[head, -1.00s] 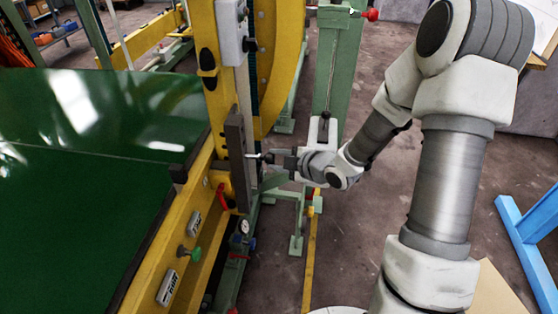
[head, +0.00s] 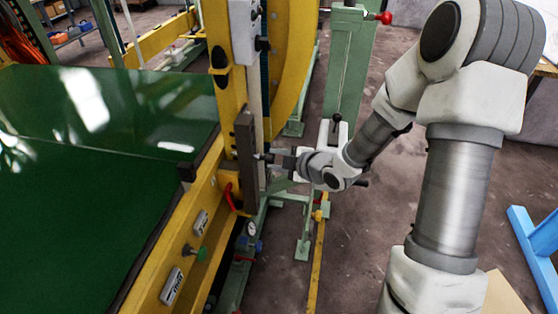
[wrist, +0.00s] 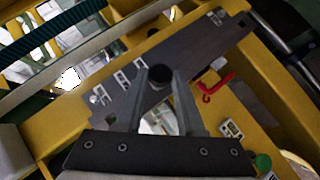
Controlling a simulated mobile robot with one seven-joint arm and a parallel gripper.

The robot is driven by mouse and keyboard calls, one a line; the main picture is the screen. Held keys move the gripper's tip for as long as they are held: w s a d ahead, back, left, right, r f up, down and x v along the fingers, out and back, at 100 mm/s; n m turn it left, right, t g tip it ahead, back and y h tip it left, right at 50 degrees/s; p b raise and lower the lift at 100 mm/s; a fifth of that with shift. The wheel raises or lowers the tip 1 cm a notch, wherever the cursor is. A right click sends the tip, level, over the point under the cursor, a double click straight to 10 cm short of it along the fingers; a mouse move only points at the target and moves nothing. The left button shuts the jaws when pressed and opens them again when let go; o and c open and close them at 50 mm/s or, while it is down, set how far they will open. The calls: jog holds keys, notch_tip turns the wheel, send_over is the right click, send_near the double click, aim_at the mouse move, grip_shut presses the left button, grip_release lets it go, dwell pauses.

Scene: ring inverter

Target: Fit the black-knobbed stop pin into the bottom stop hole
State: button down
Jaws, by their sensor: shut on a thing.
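The dark grey stop plate (head: 245,150) stands upright on the yellow frame. In the wrist view the plate (wrist: 192,55) runs diagonally, with several small light fittings along it. My gripper (head: 270,157) is at the plate's right side in the head view. Its fingers are shut on the black knob of the stop pin (wrist: 160,76), seen end-on between the fingertips in the wrist view. The pin's far end and the hole in front of it are hidden by the knob and fingers. I cannot tell how deep the pin sits.
A red hooked handle (head: 232,197) is just below the plate, near my gripper. A green knob (head: 201,253) is lower on the yellow frame (head: 150,285). A green table (head: 80,200) fills the left. A green post (head: 348,75) stands behind my arm.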

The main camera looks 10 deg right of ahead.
jog(key=shift+w+a+b, duration=0.15)
jog(key=shift+a+b, duration=0.15)
jog(key=shift+a, duration=0.25)
jog(key=shift+c, duration=2.2)
grip_release()
jog(key=p+v, duration=1.1)
jog(key=v, duration=0.4)
jog(key=shift+r, duration=0.45)
jog(key=shift+w+d+p, duration=0.1)
jog(key=shift+p, duration=0.35)
jog(key=p+v, duration=0.1)
jog(key=p, duration=0.5)
jog(key=shift+s+d+r, duration=0.1)
jog(key=shift+s+d, duration=0.05)
jog(key=shift+s, duration=0.2)
